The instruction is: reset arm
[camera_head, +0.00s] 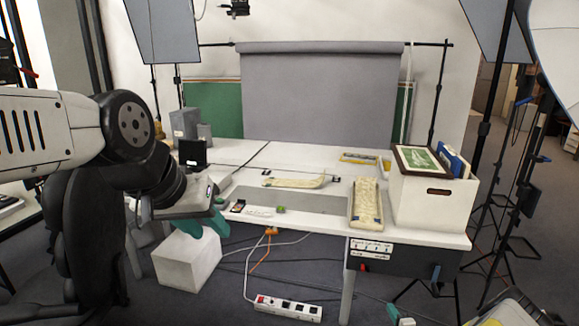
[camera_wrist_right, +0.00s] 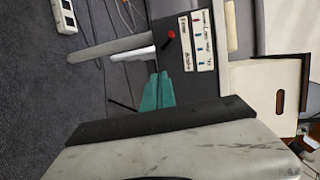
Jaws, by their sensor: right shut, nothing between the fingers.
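My left arm comes in from the left in the head view. Its gripper (camera_head: 207,225) has teal fingers and hangs at the left front edge of the white table, above a white block. I see nothing clearly held in it, and its finger gap is not clear. My right gripper (camera_head: 394,314) shows only as teal tips at the bottom edge of the head view, low in front of the table. In the right wrist view the teal fingers (camera_wrist_right: 157,92) are together and empty, apart from the dark labelled panel (camera_wrist_right: 185,50) under the table.
The white table (camera_head: 225,150) carries a white box (camera_head: 420,205) with a framed picture and blue folders, plus cream strips (camera_head: 367,203). A white block (camera_head: 187,262) and a power strip (camera_head: 288,308) with cables lie on the floor. Light stands (camera_head: 484,130) stand at right.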

